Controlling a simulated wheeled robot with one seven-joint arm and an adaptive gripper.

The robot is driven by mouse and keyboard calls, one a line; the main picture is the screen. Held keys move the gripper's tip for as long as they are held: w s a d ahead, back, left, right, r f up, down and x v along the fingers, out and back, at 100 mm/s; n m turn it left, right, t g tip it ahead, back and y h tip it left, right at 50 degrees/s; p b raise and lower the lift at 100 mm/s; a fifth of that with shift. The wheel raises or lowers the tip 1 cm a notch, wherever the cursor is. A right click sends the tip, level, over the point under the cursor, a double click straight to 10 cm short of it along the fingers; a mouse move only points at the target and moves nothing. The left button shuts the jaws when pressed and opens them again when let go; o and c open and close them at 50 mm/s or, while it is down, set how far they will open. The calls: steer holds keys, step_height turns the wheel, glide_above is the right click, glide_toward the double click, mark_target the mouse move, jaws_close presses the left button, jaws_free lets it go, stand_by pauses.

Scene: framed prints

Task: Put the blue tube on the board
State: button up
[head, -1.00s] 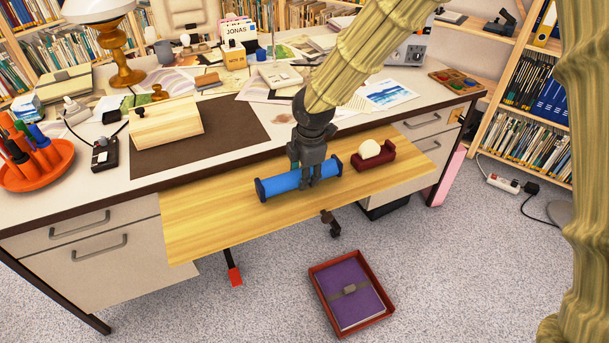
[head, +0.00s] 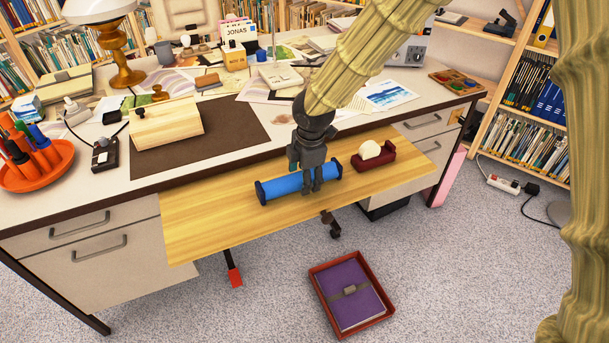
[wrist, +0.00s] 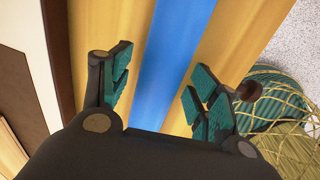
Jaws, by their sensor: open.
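The blue tube (head: 284,187) with dark end caps lies on its side on the pale wooden pull-out surface (head: 215,219) at the front of the desk. My gripper (head: 312,187) points down at the tube, right of its middle. In the wrist view, the tube (wrist: 172,62) runs between the two open, teal-padded fingers (wrist: 157,90), with a gap on each side. I cannot tell whether the fingertips touch the surface. A light wooden board (head: 166,124) with a knob lies on the brown desk mat (head: 235,136).
A dark red holder (head: 374,163) with a cream roll stands right of the tube. An orange bowl of pens (head: 38,168) and a lamp (head: 122,60) stand on the desk. A red tray (head: 386,309) with a purple book is on the floor.

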step_height(320, 180, up, 12)
steer(key=s+d+p, duration=0.1)
steer(key=s, duration=0.1)
steer(key=shift+f+p, duration=0.15)
steer(key=shift+p, duration=0.15)
steer(key=shift+c, duration=0.4)
stand_by(0.9)
